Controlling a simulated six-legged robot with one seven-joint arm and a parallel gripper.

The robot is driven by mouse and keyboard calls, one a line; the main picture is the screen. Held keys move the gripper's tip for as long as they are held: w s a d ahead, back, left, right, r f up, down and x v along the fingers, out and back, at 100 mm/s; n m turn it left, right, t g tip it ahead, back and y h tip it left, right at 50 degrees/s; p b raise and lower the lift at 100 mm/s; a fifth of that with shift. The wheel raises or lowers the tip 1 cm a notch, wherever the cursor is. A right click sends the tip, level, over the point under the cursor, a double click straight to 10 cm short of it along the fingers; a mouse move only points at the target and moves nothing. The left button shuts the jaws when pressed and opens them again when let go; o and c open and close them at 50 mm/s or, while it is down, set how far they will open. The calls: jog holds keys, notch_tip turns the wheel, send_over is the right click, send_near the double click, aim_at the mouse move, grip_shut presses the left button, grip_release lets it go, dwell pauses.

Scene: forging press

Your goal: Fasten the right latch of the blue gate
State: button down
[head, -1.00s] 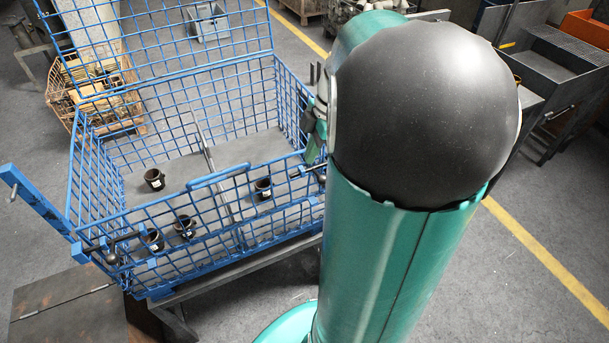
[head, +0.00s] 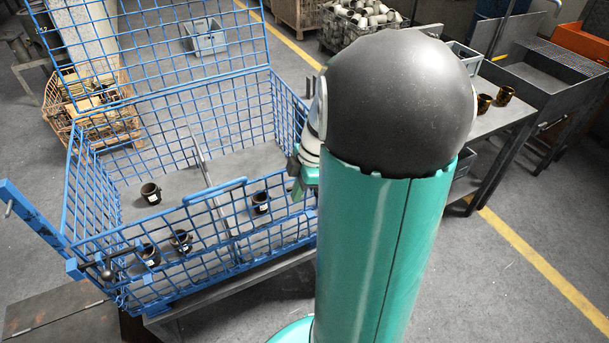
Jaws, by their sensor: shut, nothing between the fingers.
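The blue gate (head: 215,190) is the mesh front panel of a blue wire crate, with a raised handle bar along its top edge. It stands upright across the crate front. The left latch (head: 106,270), a dark lever with a round knob, shows at the gate's left end. The right latch is hidden behind my arm at the gate's right end. My gripper (head: 294,168) shows only in part, as dark pieces at the left edge of my arm, near the gate's right end. It is shut with nothing in it; its fingertips and any contact with the latch are not clear.
The crate holds several dark cups (head: 151,193) and stands on a grey table (head: 235,290). A blue post (head: 33,215) sticks out at left. A table with amber cups (head: 484,104) stands at right. The floor at lower right is clear.

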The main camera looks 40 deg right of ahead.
jog(key=d, duration=0.1)
jog(key=s+d, duration=0.1)
jog(key=d, duration=0.1)
jog(key=shift+s+f, duration=0.3)
jog(key=shift+f, duration=0.1)
jog(key=shift+s+d, duration=0.25)
jog(key=shift+d, duration=0.5)
jog(key=shift+s+d, duration=0.2)
jog(key=shift+d, duration=0.55)
jog(key=shift+s+d, duration=0.25)
jog(key=shift+d, duration=0.6)
